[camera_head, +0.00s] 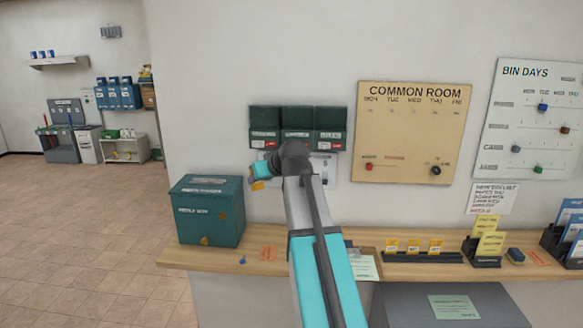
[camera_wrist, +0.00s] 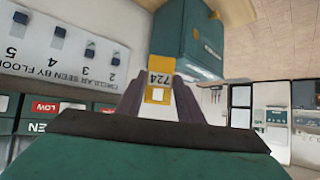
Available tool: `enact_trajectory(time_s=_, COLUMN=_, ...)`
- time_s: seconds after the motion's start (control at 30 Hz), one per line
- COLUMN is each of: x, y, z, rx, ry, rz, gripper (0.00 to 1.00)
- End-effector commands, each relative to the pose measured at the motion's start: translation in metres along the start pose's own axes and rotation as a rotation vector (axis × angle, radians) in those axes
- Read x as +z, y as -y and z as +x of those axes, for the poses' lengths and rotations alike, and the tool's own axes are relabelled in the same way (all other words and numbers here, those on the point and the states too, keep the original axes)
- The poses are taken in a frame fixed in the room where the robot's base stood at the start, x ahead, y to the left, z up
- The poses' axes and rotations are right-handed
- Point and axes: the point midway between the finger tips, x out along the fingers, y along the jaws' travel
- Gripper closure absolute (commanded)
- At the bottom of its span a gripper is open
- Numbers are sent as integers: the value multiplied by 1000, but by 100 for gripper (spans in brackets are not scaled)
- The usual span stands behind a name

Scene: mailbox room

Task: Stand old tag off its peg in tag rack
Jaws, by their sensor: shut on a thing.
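A yellow tag reading 724 (camera_wrist: 160,78) is between the fingertips of my gripper (camera_wrist: 160,88) in the wrist view, its number upside down there. In the head view my gripper (camera_head: 260,180) is in the air in front of the wall, right of the teal box, with a yellow bit of the tag (camera_head: 257,186) at its tip. A low black rack (camera_head: 423,258) on the wooden shelf holds 3 yellow tags standing upright. My arm partly hides a white panel (camera_head: 328,168) on the wall. That panel shows in the wrist view with floor numbers and small dark pieces (camera_wrist: 58,30).
The teal box (camera_head: 210,212) stands at the shelf's left end. Dark green mailboxes (camera_head: 298,118) hang above the white panel. An orange card (camera_head: 268,253) lies on the wooden shelf (camera_head: 215,258). Yellow cards (camera_head: 488,243) stand in a holder right of the rack.

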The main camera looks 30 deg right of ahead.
Motion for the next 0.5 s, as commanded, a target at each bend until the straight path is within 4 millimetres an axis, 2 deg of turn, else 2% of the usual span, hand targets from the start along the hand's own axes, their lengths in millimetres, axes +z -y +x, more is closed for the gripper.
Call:
enact_trajectory(time_s=0.03, x=6, y=21, z=8, rx=-17, ry=2, rz=-10, gripper=86)
enact_trajectory(time_s=0.1, x=10, y=44, z=17, rx=-32, ry=3, rz=-21, gripper=86)
enact_trajectory(time_s=0.5, x=44, y=171, z=56, rx=-98, ry=6, rz=-69, gripper=86)
